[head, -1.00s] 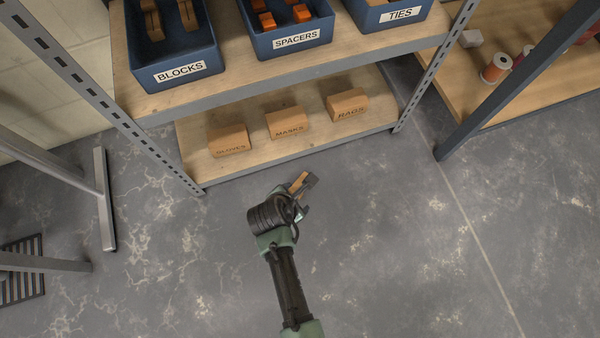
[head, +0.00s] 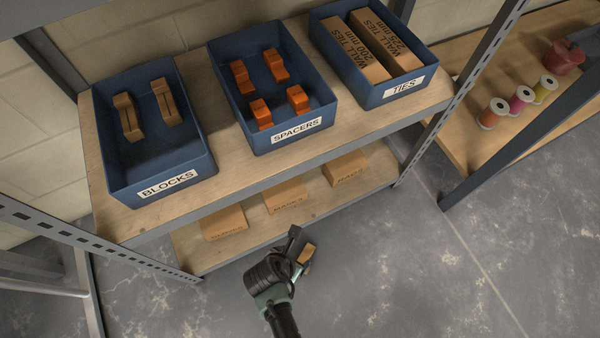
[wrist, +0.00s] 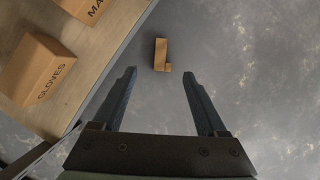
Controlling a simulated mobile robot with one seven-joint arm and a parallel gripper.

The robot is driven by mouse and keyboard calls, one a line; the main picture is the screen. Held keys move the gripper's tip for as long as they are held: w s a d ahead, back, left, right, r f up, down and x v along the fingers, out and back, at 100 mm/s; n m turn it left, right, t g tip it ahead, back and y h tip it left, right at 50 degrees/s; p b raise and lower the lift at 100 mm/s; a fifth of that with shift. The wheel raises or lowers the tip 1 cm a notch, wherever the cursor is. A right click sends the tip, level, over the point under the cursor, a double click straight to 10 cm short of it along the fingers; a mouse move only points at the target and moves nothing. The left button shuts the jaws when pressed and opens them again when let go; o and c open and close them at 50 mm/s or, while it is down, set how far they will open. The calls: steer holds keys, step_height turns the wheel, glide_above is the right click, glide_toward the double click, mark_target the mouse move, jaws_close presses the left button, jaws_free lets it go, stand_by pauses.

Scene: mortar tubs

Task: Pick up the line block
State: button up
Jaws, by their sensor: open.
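A small light-brown wooden line block (wrist: 160,55) with an L-like shape lies on the grey floor, ahead of my fingertips in the wrist view. It also shows in the head view (head: 307,253), partly hidden by my gripper. My gripper (wrist: 160,75) is open and empty, its two fingers apart with the block in line with the gap between them. In the head view my gripper (head: 299,250) is in front of the lower shelf. Two more brown blocks (head: 129,117) (head: 166,103) lie in the blue BLOCKS bin (head: 168,184).
The SPACERS bin (head: 297,132) and TIES bin (head: 403,90) share the upper shelf. Line spools (head: 492,114) stand on the right bench. Floor right of the block is clear.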

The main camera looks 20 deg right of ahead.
steer(key=b, duration=0.8)
glide_toward(304, 257)
steer(key=b+x, duration=0.4)
steer(key=b, duration=0.2)
steer(key=shift+r, duration=0.1)
steer(key=b+x, duration=0.5)
steer(key=shift+b, duration=0.4)
jaws_close()
